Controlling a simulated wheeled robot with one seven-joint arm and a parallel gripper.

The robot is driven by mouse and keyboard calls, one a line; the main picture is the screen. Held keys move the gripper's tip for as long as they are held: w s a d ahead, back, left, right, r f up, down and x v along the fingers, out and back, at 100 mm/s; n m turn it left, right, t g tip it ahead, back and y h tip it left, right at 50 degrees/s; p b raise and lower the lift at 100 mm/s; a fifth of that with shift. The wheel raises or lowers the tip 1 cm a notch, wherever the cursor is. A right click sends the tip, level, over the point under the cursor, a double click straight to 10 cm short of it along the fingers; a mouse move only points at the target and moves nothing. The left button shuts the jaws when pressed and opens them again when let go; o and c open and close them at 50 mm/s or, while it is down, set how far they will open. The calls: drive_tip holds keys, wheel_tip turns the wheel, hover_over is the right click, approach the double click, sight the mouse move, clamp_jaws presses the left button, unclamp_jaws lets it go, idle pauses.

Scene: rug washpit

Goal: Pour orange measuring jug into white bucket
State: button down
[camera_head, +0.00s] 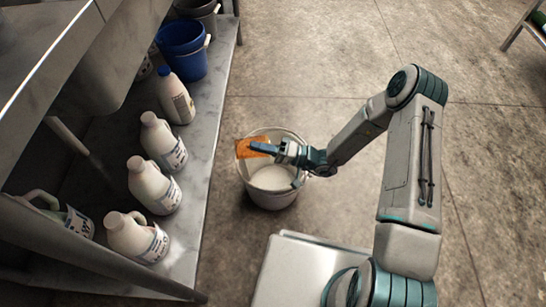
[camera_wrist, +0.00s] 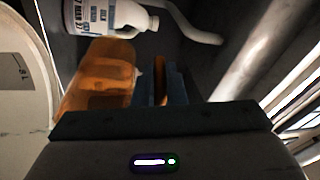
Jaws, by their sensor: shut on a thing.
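The white bucket (camera_head: 268,199) stands on the floor beside the steel bench, and pale material shows inside it. The orange measuring jug (camera_head: 247,149) is over the bucket's far left rim. My gripper (camera_head: 262,148) is shut on the jug and reaches in from the right. In the wrist view the translucent orange jug (camera_wrist: 100,75) lies left of my gripper (camera_wrist: 165,85), with an orange strip between the fingers. Part of the bucket (camera_wrist: 25,95) shows at the left edge there. The jug looks tilted; its contents and any stream cannot be made out.
Several white bottles stand on the bench's lower shelf (camera_head: 214,120), including one at the front (camera_head: 135,238). A blue bucket (camera_head: 182,50) stands at the shelf's far end. The wrist view shows a white bottle (camera_wrist: 100,15) near the jug.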

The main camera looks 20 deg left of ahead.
sight(251, 152)
drive_tip(key=h+p, duration=0.1)
drive_tip(key=s+a+n+h+p, duration=0.1)
drive_tip(key=p, duration=0.1)
drive_tip(key=a+f+h+p, duration=0.1)
drive_tip(key=shift+s+a+n, duration=0.2)
drive_tip(key=shift+s+n, duration=0.05)
drive_tip(key=shift+n, duration=0.05)
drive_tip(key=shift+f, duration=0.1)
drive_tip(key=shift+s+a+r+n+t+h+p, duration=0.15)
drive_tip(key=shift+s+a+r+h+p, duration=0.1)
drive_tip(key=shift+s+a+h+p, duration=0.25)
drive_tip(key=shift+s+a+r+n+t+h+p, duration=0.2)
drive_tip(key=shift+a+h+p, duration=0.1)
drive_tip(key=shift+a+p, duration=0.25)
drive_tip(key=s+a+f+n+t+h+b, duration=0.3)
drive_tip(key=a+h, duration=0.5)
drive_tip(key=h, duration=0.4)
drive_tip(key=shift+s+a+f+t+h+b, duration=0.25)
drive_tip(key=shift+f+t+b, duration=0.65)
drive_tip(key=shift+b, duration=1)
